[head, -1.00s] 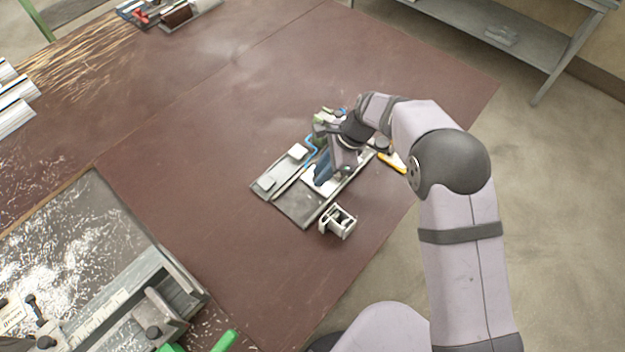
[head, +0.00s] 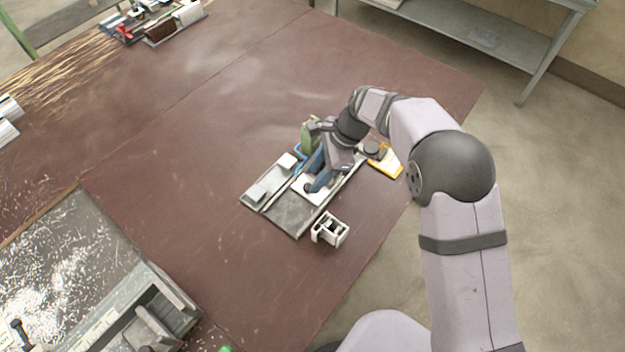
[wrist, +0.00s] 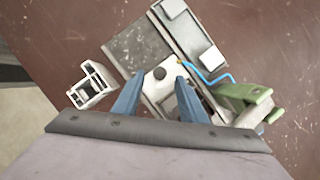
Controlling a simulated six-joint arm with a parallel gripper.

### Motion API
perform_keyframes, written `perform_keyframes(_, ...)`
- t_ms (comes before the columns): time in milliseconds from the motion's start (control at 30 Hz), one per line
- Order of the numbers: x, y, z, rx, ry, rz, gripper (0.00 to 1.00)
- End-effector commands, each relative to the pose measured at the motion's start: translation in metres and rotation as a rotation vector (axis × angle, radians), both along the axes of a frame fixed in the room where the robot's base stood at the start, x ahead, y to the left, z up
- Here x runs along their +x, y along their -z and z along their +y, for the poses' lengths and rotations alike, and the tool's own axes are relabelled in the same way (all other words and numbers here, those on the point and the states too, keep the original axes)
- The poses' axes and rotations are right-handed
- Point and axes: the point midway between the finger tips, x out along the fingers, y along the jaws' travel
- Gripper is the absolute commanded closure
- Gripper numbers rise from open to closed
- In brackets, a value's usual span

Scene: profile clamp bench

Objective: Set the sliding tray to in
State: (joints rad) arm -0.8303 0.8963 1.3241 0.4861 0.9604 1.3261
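The sliding tray (head: 325,198) is a light plate with a dark round knob (wrist: 160,73), set in a grey fixture (head: 291,216) on the brown bench. In the wrist view the tray (wrist: 148,88) lies partly behind my fingers. My gripper (head: 314,182) is over the tray, its blue fingers pointing down. In the wrist view my gripper (wrist: 159,78) is open, with a fingertip on either side of the knob and visible gaps. Contact with the plate cannot be told. My gripper hides part of the tray and fixture in the head view.
A green clamp (wrist: 243,97) and a blue curved line (wrist: 207,78) sit beside the tray. A white block with openings (head: 330,229) stands by the fixture. A yellow-edged piece (head: 384,162) lies beyond my wrist. The bench left of the fixture is clear.

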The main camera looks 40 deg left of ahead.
Motion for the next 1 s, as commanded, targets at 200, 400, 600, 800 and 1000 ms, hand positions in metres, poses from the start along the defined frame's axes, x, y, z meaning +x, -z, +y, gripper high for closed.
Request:
perform_keyframes(200,0.009,-0.026,-0.008,0.003,0.001,-0.003,0.62)
perform_keyframes(400,0.012,-0.039,-0.012,0.001,0.0,-0.001,0.62)
perform_keyframes(600,0.012,-0.041,-0.012,-0.001,0.0,-0.001,0.62)
perform_keyframes(800,0.012,-0.038,-0.012,-0.001,0.0,-0.001,0.62)
perform_keyframes(1000,0.017,-0.03,-0.008,0.024,-0.019,-0.027,0.62)
